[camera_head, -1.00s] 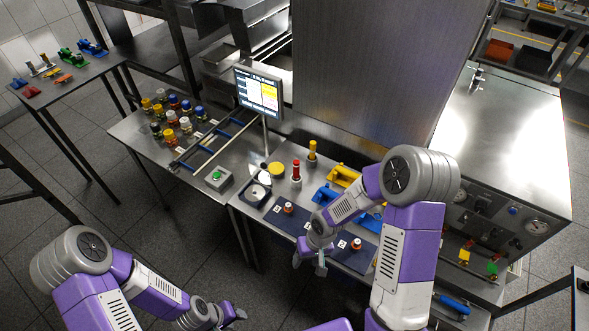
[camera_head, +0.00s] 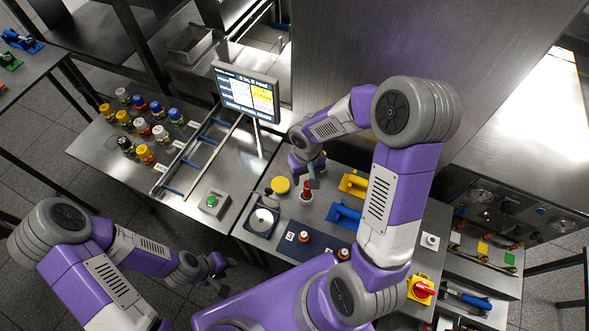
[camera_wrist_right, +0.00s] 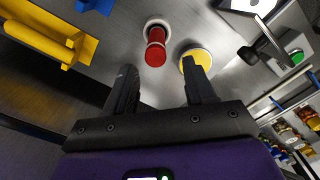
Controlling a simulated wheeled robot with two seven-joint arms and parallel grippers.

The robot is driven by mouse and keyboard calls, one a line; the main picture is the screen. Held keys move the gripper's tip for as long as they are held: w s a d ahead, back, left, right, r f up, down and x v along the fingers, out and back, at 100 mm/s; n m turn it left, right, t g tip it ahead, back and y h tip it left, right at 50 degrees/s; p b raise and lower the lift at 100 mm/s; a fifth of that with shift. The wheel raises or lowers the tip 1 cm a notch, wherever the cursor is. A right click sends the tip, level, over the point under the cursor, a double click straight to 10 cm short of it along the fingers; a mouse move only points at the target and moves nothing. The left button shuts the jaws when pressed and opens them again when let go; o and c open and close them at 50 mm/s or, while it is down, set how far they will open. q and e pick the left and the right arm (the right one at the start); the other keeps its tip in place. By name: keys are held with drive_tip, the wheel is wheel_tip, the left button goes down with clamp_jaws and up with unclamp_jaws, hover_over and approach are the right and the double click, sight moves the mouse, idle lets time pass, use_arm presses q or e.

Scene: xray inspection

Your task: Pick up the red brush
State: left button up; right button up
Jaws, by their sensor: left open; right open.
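The red brush (camera_head: 306,191) stands upright on the steel table, its red handle up. It also shows in the right wrist view (camera_wrist_right: 155,48), ahead of and between the two fingertips. My right gripper (camera_head: 313,176) is open and empty, just behind and above the red brush in the head view; its fingers also show in the right wrist view (camera_wrist_right: 162,80). No contact with the brush is visible. My left gripper (camera_head: 219,272) is open and empty, low at the left, away from the table top.
A yellow disc (camera_head: 280,185) lies close left of the brush. Yellow (camera_head: 354,184) and blue (camera_head: 344,215) handled blocks stand to the right. A round scale (camera_head: 262,221), a green-button box (camera_head: 212,202) and a monitor (camera_head: 246,93) are at the left.

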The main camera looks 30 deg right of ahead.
sight(307, 190)
drive_tip(key=shift+s+f, duration=0.25)
drive_tip(key=shift+f, duration=0.05)
drive_tip(key=f, duration=0.2)
drive_tip(key=f+b, duration=0.1)
drive_tip(key=f, duration=0.1)
drive_tip(key=s+f, duration=0.1)
drive_tip(key=f, duration=0.1)
drive_tip(key=shift+s+f, duration=0.1)
drive_tip(key=shift+f, duration=0.15)
clamp_jaws()
